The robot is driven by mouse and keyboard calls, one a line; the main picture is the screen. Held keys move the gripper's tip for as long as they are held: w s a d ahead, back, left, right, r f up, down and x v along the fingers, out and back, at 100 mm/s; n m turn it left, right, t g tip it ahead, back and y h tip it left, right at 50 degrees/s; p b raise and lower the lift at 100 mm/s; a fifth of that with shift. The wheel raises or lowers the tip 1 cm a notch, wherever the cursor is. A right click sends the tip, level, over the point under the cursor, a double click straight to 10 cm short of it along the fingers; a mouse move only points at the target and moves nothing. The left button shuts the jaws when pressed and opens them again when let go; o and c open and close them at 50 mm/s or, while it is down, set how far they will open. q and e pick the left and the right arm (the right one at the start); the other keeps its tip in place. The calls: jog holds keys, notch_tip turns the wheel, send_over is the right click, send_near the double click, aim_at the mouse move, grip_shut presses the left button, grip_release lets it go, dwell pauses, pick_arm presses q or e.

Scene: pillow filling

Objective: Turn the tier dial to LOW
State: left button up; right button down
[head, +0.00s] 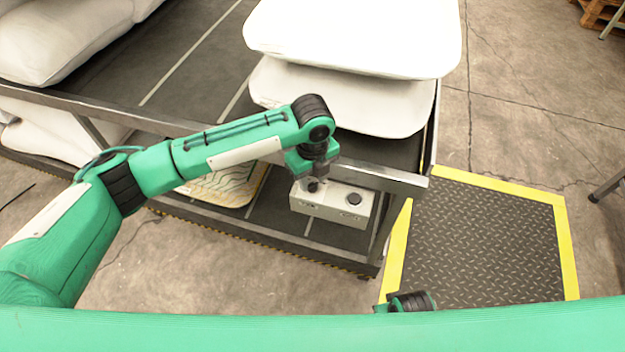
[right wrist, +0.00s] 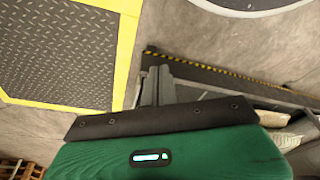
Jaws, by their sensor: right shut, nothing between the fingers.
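A light grey control box (head: 333,213) sits on the lower shelf of the rack. It has a dark round knob (head: 354,199) on the right of its top and another dark knob (head: 312,187) on the left. I cannot read any labels, so I cannot tell which is the tier dial or its setting. My left gripper (head: 315,179) points down at the left knob and partly covers it. Whether its fingers touch or grip the knob is hidden. My right gripper (right wrist: 157,87) is shut and empty in the right wrist view, away from the box.
White pillows (head: 350,38) are stacked on the upper deck (head: 200,50), above and behind the box. The rack's metal front rail (head: 385,180) runs close to my left gripper. A yellow-edged floor mat (head: 485,240) is at right.

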pick_arm(q)
jog(key=shift+f, duration=0.75)
jog(key=c, duration=0.7)
jog(key=shift+r, duration=0.1)
